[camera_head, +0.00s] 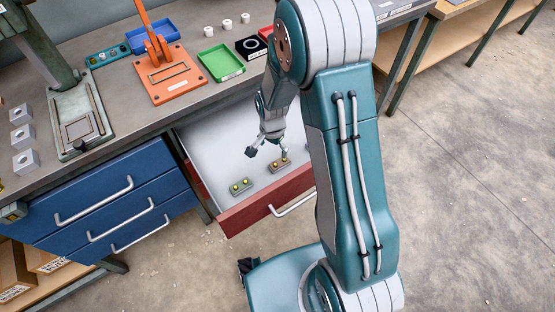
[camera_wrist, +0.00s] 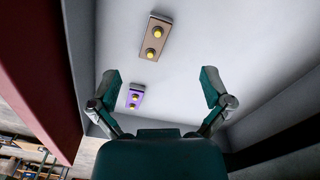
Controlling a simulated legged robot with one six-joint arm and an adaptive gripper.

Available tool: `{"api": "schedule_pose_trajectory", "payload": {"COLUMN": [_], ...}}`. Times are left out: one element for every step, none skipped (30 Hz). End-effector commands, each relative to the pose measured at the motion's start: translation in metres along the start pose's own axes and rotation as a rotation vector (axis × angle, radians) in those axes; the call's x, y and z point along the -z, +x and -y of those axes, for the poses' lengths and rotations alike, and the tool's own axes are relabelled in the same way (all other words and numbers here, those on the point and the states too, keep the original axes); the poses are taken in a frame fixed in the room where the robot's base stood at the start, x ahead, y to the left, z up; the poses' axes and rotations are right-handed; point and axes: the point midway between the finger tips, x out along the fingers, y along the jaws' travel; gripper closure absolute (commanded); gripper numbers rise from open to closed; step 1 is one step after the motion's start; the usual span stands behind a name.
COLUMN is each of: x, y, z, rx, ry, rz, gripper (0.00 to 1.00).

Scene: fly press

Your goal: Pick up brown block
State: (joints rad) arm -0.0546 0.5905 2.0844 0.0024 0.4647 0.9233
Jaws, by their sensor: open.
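The brown block (camera_wrist: 152,37) lies flat on the white floor of the open drawer (camera_wrist: 235,45), with two yellow knobs on top. In the wrist view it is beyond my fingertips. A purple block (camera_wrist: 135,97) with yellow knobs shows by the left finger in the wrist view.
Drawer walls surround the blocks. The workbench above holds a green tray (camera_head: 221,62), a blue tray (camera_head: 150,36) and an orange press (camera_head: 170,76).

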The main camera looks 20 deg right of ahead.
Motion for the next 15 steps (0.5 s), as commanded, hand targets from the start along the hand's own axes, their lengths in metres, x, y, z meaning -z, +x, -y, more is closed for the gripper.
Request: {"api": "schedule_pose_trajectory", "payload": {"x": [0.0,0.0,0.0,0.0,0.0,0.0,0.0,-0.001,0.0,0.0,0.0,0.0,0.0,0.001,0.002], "y": [0.008,0.013,0.02,0.025,0.03,0.036,0.04,0.043,0.047,0.049,0.05,0.053,0.055,0.058,0.063], "z": [-0.001,-0.001,-0.001,-0.001,-0.001,-0.001,-0.001,-0.001,0.0,0.0,0.0,-0.001,-0.001,-0.001,-0.001], "rx": [-0.004,-0.004,-0.005,-0.005,-0.005,-0.004,-0.005,-0.005,-0.003,-0.003,-0.003,-0.003,-0.004,-0.004,-0.003], "ry": [0.001,0.001,0.0,0.0,0.0,-0.001,-0.001,-0.001,-0.001,-0.002,-0.002,-0.002,-0.001,-0.001,-0.001], "rz": [0.003,0.003,0.004,0.004,0.003,0.003,0.003,0.002,0.001,0.001,0.001,0.001,0.001,0.001,0.001], "gripper": [0.01,0.01,0.01,0.01,0.01,0.01,0.01,0.01,0.01,0.01,0.01,0.01,0.01,0.01,0.01]}}
